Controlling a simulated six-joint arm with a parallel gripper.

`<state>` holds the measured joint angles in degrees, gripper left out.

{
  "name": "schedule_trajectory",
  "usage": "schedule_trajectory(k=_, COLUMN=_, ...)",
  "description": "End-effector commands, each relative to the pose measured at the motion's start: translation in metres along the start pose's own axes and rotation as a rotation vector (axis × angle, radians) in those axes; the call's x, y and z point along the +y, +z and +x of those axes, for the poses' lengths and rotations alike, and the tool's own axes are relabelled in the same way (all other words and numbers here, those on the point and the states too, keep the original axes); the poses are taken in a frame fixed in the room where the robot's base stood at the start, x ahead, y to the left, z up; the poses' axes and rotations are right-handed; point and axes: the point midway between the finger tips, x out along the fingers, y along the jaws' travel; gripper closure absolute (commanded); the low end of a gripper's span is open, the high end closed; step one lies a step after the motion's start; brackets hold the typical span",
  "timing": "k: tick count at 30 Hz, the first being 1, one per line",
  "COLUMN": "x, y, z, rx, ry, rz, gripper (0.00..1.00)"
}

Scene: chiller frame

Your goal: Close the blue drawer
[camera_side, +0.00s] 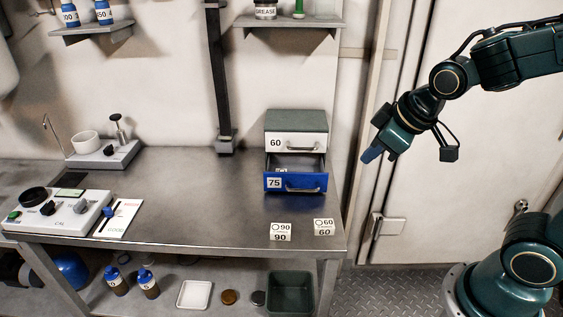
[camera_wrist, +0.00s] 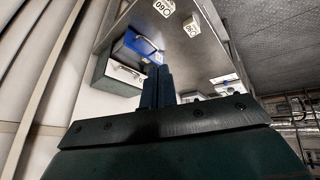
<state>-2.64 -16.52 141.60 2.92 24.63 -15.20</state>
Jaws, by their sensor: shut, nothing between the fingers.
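The blue drawer (camera_side: 296,182) is the lower drawer of a small cabinet (camera_side: 297,121) on the metal bench. It carries a "75" label and a metal handle, and it is pulled out so that its inside shows. The white drawer (camera_side: 288,142) above it, marked "60", is closed. In the wrist view the blue drawer (camera_wrist: 140,43) shows beyond the fingers, with the white drawer (camera_wrist: 125,73) beside it. My gripper (camera_side: 372,156) is shut and empty. It is in the air to the right of the cabinet, apart from it; its blue fingers (camera_wrist: 157,85) are together.
Two label cards, "90" (camera_side: 281,232) and "60" (camera_side: 323,227), lie near the bench's front right. A control box (camera_side: 62,213) and a stand with a white cup (camera_side: 104,153) are at the left. The middle of the bench (camera_side: 200,190) is clear.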

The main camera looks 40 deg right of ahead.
Motion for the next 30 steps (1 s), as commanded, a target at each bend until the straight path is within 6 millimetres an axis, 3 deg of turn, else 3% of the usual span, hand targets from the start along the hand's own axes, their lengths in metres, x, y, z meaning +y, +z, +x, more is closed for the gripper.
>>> schedule_trajectory(k=9, x=0.000, y=-0.019, z=0.069, rx=0.008, ry=0.021, rz=-0.167, gripper=1.00)
schedule_trajectory(k=18, x=-0.004, y=-0.024, z=0.131, rx=0.021, ry=0.043, rz=-0.330, gripper=1.00)
schedule_trajectory(k=24, x=-0.007, y=-0.023, z=0.157, rx=0.030, ry=0.053, rz=-0.404, gripper=1.00)
schedule_trajectory(k=30, x=-0.008, y=-0.023, z=0.164, rx=0.035, ry=0.057, rz=-0.427, gripper=1.00)
